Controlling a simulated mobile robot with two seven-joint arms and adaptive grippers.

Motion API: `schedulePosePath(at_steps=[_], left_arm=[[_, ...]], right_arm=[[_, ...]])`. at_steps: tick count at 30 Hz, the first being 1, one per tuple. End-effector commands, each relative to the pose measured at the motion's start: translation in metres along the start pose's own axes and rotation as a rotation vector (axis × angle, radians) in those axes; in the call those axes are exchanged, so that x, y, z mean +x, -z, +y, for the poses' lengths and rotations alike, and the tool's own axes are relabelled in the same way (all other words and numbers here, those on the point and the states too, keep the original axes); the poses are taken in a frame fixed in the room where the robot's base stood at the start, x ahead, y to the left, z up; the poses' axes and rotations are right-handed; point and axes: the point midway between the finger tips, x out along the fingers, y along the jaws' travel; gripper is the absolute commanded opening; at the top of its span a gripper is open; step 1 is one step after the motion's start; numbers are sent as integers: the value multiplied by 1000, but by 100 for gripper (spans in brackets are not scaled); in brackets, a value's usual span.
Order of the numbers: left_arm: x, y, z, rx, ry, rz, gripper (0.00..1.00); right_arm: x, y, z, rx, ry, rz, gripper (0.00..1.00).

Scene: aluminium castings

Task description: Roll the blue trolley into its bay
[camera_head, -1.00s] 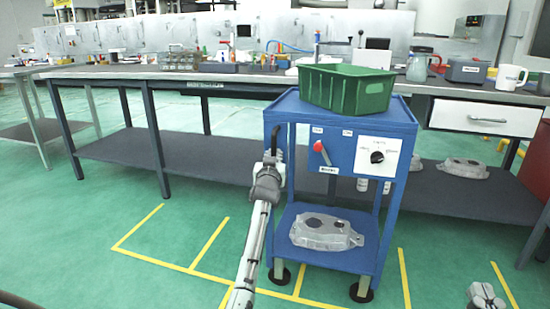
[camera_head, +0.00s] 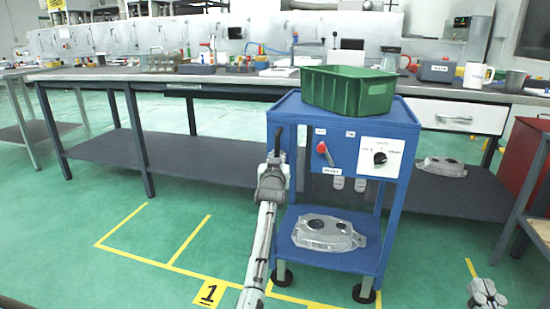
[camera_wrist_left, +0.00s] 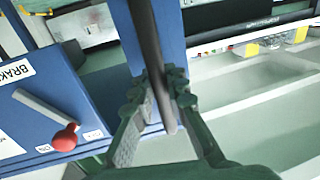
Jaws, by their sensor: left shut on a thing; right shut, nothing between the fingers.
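The blue trolley (camera_head: 345,262) stands upright on black wheels in front of the bench. A green crate (camera_head: 347,92) sits on its top and a grey casting (camera_head: 328,233) on its lower shelf. Its front panel has a red-knobbed lever (camera_head: 322,147) and a dial (camera_head: 380,157). My left gripper (camera_head: 274,165) is shut on the dark upright handle at the trolley's left side; the handle (camera_wrist_left: 148,40) runs between the fingers in the left wrist view. My right gripper (camera_head: 486,294) is shut and empty at lower right, apart from the trolley. Yellow lines (camera_head: 190,240) mark floor bays.
A yellow "1" plate (camera_head: 209,293) lies on the floor left of the trolley. A long workbench (camera_head: 100,75) with a lower shelf runs behind. A red cabinet (camera_head: 525,165) and a dark table stand at right. Green floor is open at left.

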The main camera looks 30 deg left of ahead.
Motion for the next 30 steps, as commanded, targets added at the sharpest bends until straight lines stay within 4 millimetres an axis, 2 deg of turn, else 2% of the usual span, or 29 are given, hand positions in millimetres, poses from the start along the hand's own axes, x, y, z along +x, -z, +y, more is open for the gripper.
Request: schedulePosePath(at_steps=[18, 19, 24, 30], left_arm=[[0, 3, 4, -1, 0, 5, 0], [0, 3, 4, -1, 0, 5, 14], [0, 2, 3, 0, 0, 4, 35], [0, 1, 2, 0, 1, 2, 35]], right_arm=[[0, 2, -2, 5, 2, 10, 0], [0, 2, -2, 5, 2, 10, 0], [0, 2, -2, 5, 2, 10, 0], [0, 2, -2, 5, 2, 10, 0]])
